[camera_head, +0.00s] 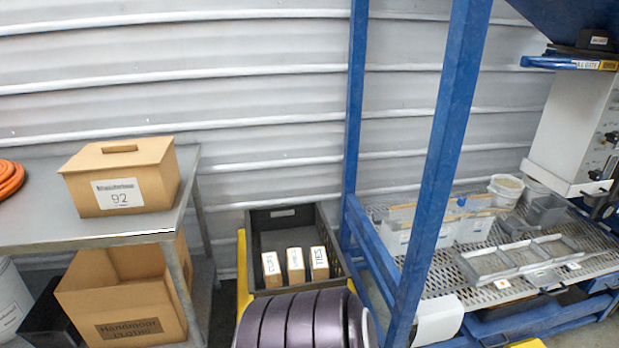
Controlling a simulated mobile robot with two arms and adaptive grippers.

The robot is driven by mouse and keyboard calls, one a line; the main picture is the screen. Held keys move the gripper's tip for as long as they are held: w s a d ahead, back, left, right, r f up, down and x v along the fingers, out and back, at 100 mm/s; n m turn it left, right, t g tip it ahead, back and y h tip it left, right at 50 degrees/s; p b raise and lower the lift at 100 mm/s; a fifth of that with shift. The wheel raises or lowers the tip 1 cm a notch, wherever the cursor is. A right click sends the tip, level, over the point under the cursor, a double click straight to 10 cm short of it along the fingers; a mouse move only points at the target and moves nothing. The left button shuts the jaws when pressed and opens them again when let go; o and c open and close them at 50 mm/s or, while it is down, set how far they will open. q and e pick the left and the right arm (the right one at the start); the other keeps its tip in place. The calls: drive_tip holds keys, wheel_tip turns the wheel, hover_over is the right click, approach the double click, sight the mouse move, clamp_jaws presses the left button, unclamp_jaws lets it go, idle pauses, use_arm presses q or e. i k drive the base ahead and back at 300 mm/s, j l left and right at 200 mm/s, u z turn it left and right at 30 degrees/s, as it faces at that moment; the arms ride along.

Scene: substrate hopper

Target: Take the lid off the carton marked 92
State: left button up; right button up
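The brown carton marked 92 (105,198) stands upright on the grey metal table at the left. Its white label with the number faces me. Its lid (118,155) is on top and has a raised brown handle strip (119,148) in the middle. Neither of my grippers is in view, so nothing is seen touching the carton or its lid.
The table (40,225) also bears a coiled orange hose (8,180). An open carton (125,300) sits below. A dark crate (285,216) holds small labelled boxes. The blue frame (438,165) and a grated bench with trays (500,262) stand right. Tabletop around the carton is mostly clear.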

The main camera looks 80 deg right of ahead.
sight(141, 152)
drive_tip(key=z, duration=2.65)
